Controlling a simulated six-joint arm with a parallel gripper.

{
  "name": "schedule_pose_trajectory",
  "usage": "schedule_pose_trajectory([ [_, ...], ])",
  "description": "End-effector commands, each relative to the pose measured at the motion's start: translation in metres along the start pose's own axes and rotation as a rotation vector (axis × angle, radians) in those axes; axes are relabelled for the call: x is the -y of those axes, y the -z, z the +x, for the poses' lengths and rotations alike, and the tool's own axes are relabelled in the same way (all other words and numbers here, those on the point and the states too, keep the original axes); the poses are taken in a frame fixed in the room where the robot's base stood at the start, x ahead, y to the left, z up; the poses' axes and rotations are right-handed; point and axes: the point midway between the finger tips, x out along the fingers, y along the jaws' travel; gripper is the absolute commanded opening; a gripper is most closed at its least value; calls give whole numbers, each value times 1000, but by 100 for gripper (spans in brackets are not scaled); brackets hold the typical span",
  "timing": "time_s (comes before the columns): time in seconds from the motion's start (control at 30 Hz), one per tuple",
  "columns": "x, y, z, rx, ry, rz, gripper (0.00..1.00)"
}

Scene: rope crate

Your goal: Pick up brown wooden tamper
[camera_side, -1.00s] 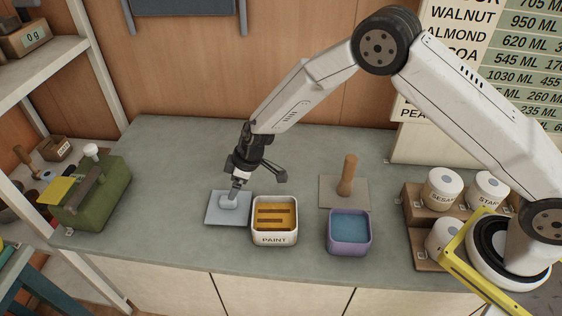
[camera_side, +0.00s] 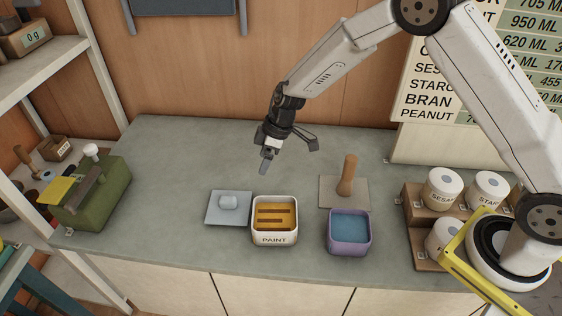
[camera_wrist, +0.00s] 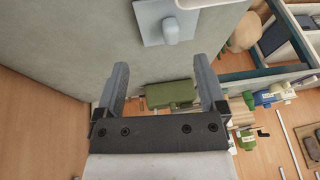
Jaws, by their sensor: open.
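The brown wooden tamper (camera_side: 347,176) stands upright on a flat grey-brown square mat (camera_side: 330,193), right of the middle of the counter. My gripper (camera_side: 265,166) is in the air above the counter, to the left of the tamper and apart from it. In the wrist view my gripper (camera_wrist: 160,78) has its two fingers spread with nothing between them. The tamper does not show in the wrist view.
A white PAINT tub (camera_side: 275,239) and a purple tub of blue stuff (camera_side: 349,247) stand in front. A pale plate with a small light block (camera_side: 228,202) lies left.

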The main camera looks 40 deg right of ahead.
Motion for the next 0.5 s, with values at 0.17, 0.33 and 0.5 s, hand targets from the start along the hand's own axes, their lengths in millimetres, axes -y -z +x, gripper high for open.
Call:
schedule_pose_trajectory([
  [0.17,-16,-56,-11,-20,97,5,90],
  [0.33,-23,-105,-24,-97,187,-4,90],
  [0.5,-26,-147,-40,-222,243,-18,90],
])
